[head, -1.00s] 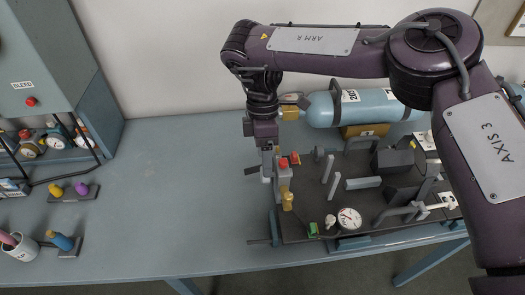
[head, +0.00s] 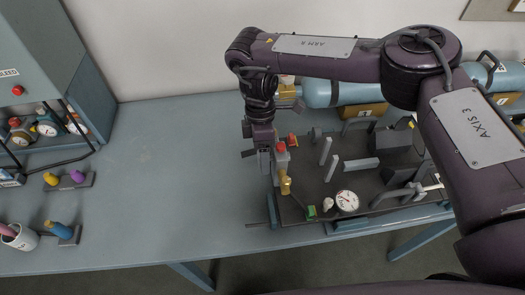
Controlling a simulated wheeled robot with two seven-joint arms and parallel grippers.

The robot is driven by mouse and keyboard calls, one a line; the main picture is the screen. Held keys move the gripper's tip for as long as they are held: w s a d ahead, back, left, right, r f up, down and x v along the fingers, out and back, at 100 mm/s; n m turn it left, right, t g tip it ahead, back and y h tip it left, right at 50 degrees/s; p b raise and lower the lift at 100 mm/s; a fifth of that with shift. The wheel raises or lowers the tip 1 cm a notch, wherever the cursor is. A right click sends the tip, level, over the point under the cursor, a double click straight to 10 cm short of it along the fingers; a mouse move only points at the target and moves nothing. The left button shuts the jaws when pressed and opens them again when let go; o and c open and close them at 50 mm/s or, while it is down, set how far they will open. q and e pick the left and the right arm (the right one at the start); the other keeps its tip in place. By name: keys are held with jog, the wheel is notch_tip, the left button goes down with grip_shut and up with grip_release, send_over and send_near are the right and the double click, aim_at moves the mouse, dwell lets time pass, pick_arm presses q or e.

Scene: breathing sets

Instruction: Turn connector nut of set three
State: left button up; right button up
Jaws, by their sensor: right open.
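My right gripper (head: 269,168) points down at the left edge of a dark equipment board, beside a grey block with a red top (head: 281,148). Its jaws are open, and their tips are small and partly hidden. A brass fitting (head: 285,184), which may be the connector nut, stands just right of and in front of the gripper. I cannot tell whether they touch. The dark board (head: 308,200) carries a round white gauge (head: 347,201), a green part (head: 311,211) and grey posts. Which set is number three is not readable. My left gripper is out of view.
A blue cylinder (head: 318,92) lies behind the board, partly hidden by my right arm; another (head: 508,76) lies at the far right. A cup (head: 20,237) and small holders stand at the far left.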

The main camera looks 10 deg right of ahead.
jog(key=shift+s, duration=0.1)
jog(key=shift+c, duration=0.4)
jog(key=c, duration=0.9)
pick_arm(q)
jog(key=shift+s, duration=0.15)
pick_arm(e)
jog(key=shift+r, duration=0.1)
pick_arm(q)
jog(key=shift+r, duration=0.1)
pick_arm(e)
jog(key=shift+s+t+p, duration=0.15)
jog(key=shift+t+p, duration=0.15)
jog(key=shift+t, duration=0.4)
jog(key=shift+s+t, duration=0.1)
jog(key=shift+t, duration=0.6)
pick_arm(q)
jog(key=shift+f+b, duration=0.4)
jog(key=shift+b, duration=0.2)
pick_arm(e)
jog(key=shift+s+t, duration=0.15)
jog(key=shift+t, duration=0.9)
jog(key=shift+s+t, duration=0.1)
jog(key=shift+t, duration=0.95)
